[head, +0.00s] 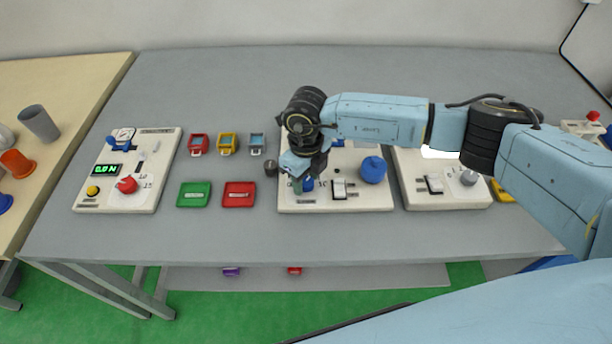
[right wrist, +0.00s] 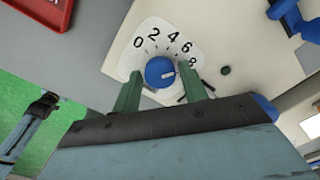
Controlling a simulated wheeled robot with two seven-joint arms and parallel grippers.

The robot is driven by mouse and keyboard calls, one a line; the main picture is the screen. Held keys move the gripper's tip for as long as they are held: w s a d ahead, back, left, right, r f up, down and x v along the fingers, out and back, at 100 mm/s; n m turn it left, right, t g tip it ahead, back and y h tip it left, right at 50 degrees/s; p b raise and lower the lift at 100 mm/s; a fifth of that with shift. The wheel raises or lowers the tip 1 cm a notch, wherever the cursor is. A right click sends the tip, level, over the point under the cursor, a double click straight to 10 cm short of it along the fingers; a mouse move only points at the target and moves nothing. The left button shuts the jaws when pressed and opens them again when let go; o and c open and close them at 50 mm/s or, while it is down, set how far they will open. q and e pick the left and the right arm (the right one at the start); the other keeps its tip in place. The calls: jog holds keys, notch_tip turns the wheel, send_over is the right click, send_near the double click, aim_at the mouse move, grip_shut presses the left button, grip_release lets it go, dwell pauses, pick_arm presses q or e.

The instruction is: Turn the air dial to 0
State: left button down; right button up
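The air dial is a blue round knob (right wrist: 160,72) on a white plate marked 0, 2, 4, 6, 8. Its white mark points to the right, toward the 8 side and away from the 0. In the head view a little of the blue dial (head: 308,184) shows at the front left of the middle panel, partly hidden by my gripper. My right gripper (right wrist: 158,82) is over the dial with its green fingers open, one on each side of the knob, with small gaps visible. It also shows in the head view (head: 300,180). My left gripper is not in view.
The middle panel (head: 340,205) also carries a rocker switch (head: 339,189) and a larger blue knob (head: 373,170) close by on the right. Green (head: 194,195) and red (head: 239,195) trays lie to the left. Another panel (head: 440,199) stands to the right under my arm.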

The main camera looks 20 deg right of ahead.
jog(key=c, duration=0.6)
jog(key=shift+c, duration=0.2)
